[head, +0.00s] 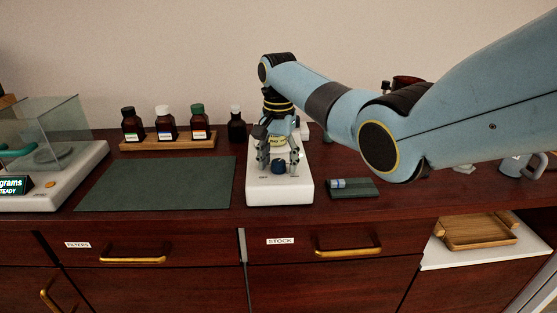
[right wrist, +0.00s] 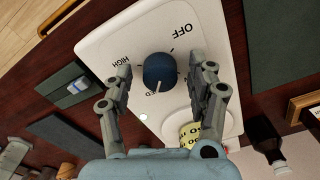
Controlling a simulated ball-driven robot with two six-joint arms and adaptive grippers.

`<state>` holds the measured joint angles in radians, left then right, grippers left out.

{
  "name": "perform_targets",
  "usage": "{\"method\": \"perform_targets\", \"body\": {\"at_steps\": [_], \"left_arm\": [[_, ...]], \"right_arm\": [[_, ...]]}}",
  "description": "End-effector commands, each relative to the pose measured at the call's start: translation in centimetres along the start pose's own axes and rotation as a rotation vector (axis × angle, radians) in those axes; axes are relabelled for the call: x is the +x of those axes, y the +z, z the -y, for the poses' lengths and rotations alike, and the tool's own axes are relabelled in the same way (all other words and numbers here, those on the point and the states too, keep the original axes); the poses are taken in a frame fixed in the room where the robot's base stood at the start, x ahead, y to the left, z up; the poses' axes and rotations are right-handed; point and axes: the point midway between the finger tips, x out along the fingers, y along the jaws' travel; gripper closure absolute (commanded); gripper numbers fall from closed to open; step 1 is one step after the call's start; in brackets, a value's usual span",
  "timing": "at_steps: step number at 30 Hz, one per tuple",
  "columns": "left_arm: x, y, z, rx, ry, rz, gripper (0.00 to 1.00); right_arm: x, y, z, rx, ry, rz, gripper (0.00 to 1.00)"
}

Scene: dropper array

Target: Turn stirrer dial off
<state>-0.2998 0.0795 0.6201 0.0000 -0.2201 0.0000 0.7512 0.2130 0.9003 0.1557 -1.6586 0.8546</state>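The stirrer (head: 264,189) is a white box on the wooden bench, with a dark blue dial (head: 278,167) on its front part. In the right wrist view the dial (right wrist: 160,71) has OFF, HIGH and another partly hidden label around it. A pale mark on the dial points down toward the partly hidden label. My right gripper (head: 279,170) is above the stirrer, fingers pointing down. In the right wrist view its open fingers (right wrist: 162,80) stand on either side of the dial, with gaps visible. A vessel with a yellow label (right wrist: 188,134) stands behind the dial. My left gripper is not in view.
A rack (head: 168,141) with several bottles and a separate dark bottle (head: 236,125) stand at the back. A green mat (head: 155,183) lies left of the stirrer. A small dark tray (head: 353,188) lies to its right. A balance (head: 50,190) stands at far left.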

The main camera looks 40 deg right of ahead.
Motion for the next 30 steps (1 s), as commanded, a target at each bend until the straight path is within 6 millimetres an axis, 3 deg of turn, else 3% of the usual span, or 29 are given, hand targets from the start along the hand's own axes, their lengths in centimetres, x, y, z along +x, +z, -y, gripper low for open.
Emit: {"method": "perform_targets", "body": {"at_steps": [1, 12, 22, 30], "left_arm": [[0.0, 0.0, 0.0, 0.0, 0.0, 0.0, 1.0], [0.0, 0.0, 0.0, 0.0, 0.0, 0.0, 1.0], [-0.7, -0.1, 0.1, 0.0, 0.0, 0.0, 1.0], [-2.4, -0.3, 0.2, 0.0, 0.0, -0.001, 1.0]], "right_arm": [[0.0, 0.0, 0.0, 0.0, 0.0, 0.0, 0.51], [0.0, 0.0, 0.0, 0.0, 0.0, 0.0, 0.97], [-0.2, 0.0, 0.0, -0.054, 0.001, 0.002, 0.97], [-0.4, 0.0, 0.1, -0.234, 0.0, 0.002, 0.97]]}}
